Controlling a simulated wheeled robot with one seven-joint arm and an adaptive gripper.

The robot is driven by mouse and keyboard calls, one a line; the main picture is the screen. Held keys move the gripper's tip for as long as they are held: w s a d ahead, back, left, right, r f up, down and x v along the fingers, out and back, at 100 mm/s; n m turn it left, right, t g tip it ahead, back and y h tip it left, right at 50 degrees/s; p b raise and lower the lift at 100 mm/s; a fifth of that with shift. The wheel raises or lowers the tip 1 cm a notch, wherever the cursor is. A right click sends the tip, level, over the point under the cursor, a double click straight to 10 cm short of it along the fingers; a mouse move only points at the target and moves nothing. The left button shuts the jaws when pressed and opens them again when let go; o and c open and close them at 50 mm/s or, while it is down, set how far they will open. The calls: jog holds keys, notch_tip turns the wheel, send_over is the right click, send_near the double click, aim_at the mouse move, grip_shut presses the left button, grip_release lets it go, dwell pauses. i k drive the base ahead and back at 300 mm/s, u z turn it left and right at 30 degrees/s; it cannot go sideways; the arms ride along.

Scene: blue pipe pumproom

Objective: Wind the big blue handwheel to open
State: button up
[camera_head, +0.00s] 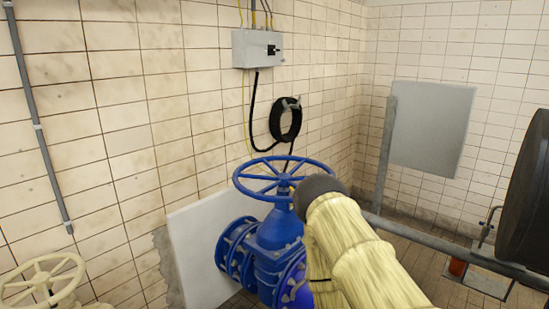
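The big blue handwheel (247,189) lies nearly flat on top of a blue valve body (279,232) near the middle of the head view. Its spokes meet at a hub on the valve stem. My arm, in a pale yellow sleeve with a dark grey rounded joint, comes up from the lower right. The joint overlaps the wheel's right side in the picture and hides part of the rim there. My gripper cannot be made out. I cannot tell whether any part of me touches the wheel.
A cream handwheel (42,281) stands at the lower left. A white panel (200,250) leans behind the valve. A grey switch box (257,48) and a coiled black hose (285,121) hang on the tiled wall. A grey pipe (420,238) runs low at right, near a large dark round object (527,200).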

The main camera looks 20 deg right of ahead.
aim_at(284, 180)
jog(key=u, duration=0.35)
jog(key=i, duration=1.25)
jog(key=z, duration=0.6)
